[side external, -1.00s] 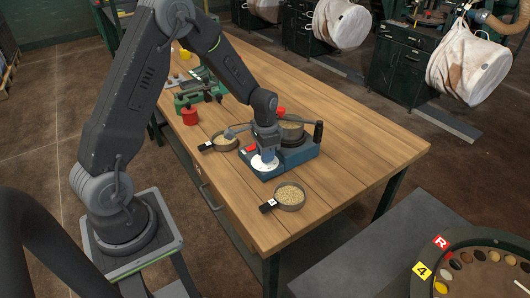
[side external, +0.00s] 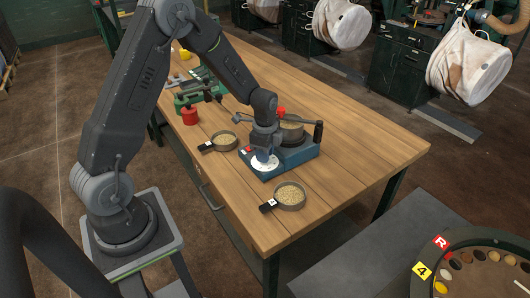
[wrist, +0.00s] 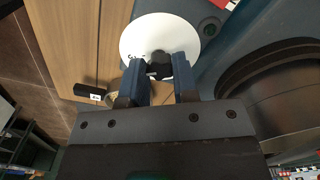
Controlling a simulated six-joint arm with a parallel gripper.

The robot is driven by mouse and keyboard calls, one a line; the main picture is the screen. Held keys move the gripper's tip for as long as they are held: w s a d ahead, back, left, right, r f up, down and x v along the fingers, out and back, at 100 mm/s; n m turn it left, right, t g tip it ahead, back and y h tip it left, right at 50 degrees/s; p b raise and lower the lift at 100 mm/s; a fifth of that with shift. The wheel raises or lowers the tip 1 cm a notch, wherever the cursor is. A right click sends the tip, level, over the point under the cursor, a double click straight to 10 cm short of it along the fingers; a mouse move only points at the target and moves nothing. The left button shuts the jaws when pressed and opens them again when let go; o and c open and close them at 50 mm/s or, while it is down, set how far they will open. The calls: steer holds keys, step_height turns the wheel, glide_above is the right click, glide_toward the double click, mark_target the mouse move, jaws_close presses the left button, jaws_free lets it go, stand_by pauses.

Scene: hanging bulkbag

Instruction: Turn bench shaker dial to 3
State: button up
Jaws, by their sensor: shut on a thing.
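The bench shaker (side external: 297,158) is a blue box on the wooden bench, with a round dark platform holding a sieve pan of grain. Its dial has a white round plate (wrist: 135,38) and a dark knob (wrist: 159,62) at the middle. My gripper (wrist: 159,72) points down at the plate with its two blue-grey fingers on either side of the knob, shut on it. In the side view my gripper (side external: 265,154) covers the knob and part of the white plate (side external: 262,166). The dial's numbers are too small or hidden to read.
Grain pans with handles lie on the bench, one left of the shaker (side external: 224,141) and one in front (side external: 289,196). A red container (side external: 189,116) and a green device (side external: 190,98) stand further back. A black upright handle (side external: 318,131) rises at the shaker's right. The bench's right side is clear.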

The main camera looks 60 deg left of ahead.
steer(key=shift+m, duration=0.4)
steer(key=o, duration=0.9)
step_height(320, 180, up, 14)
steer(key=shift+f, duration=0.1)
stand_by(0.4)
